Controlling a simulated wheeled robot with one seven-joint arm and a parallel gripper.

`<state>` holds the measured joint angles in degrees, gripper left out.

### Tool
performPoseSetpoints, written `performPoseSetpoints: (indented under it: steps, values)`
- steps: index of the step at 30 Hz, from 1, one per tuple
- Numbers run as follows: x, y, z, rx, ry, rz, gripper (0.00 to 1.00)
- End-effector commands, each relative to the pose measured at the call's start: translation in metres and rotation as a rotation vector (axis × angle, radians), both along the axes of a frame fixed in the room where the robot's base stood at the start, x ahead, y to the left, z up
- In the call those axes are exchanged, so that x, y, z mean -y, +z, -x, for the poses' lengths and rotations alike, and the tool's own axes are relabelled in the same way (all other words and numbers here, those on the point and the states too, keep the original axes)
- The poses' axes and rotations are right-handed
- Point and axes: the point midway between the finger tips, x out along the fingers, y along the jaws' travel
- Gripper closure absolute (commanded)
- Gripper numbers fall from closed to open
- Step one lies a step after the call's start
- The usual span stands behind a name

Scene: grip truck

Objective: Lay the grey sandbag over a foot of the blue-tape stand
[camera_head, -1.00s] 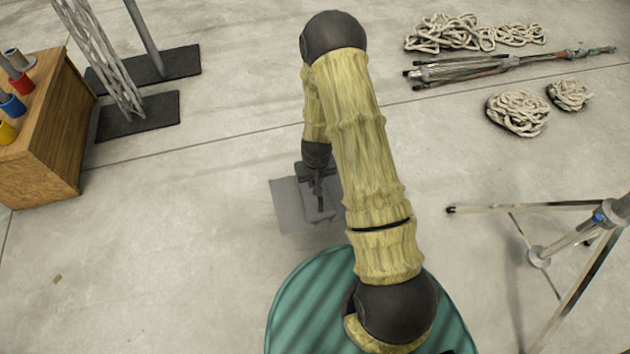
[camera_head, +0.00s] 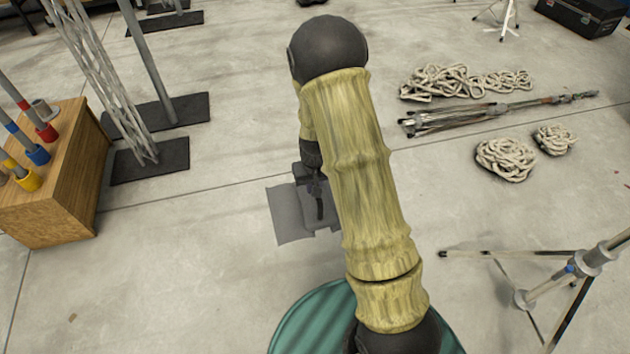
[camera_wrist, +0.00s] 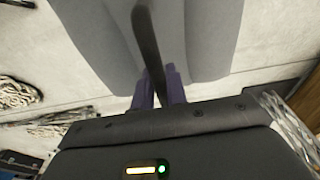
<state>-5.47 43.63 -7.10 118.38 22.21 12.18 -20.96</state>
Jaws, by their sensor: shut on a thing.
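The grey sandbag (camera_head: 288,222) is left of centre in the head view, partly hidden by my arm and gripper. My gripper (camera_head: 316,190) is shut on its dark strap. The wrist view shows the strap (camera_wrist: 148,40) running into the purple fingers (camera_wrist: 160,88), with the grey bag (camera_wrist: 212,40) filling the top. The height of the bag above the floor is hard to tell. The blue-tape stand (camera_head: 590,262) is at the right, cut off by the picture edge. One foot (camera_head: 490,253) reaches left along the floor. The bag is well apart from it.
Coiled ropes (camera_head: 505,158) and a folded stand (camera_head: 470,118) lie at the upper right. A wooden box of coloured-tape poles (camera_head: 60,205) and a lattice tower on dark plates (camera_head: 150,160) stand at the left. Floor between bag and stand is clear, apart from my arm across the view.

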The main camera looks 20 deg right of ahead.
Motion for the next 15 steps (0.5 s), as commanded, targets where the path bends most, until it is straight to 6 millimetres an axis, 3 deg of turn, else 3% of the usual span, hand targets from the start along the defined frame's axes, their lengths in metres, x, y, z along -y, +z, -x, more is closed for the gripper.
performPoseSetpoints:
  steps: [1, 4, 15]
  values:
    - [-0.001, 0.02, -0.003, 0.01, 0.001, -0.001, 1.0]
    - [-0.001, 0.034, -0.004, 0.01, 0.0, -0.003, 1.0]
    - [-0.001, 0.042, -0.004, 0.008, -0.001, -0.004, 1.0]
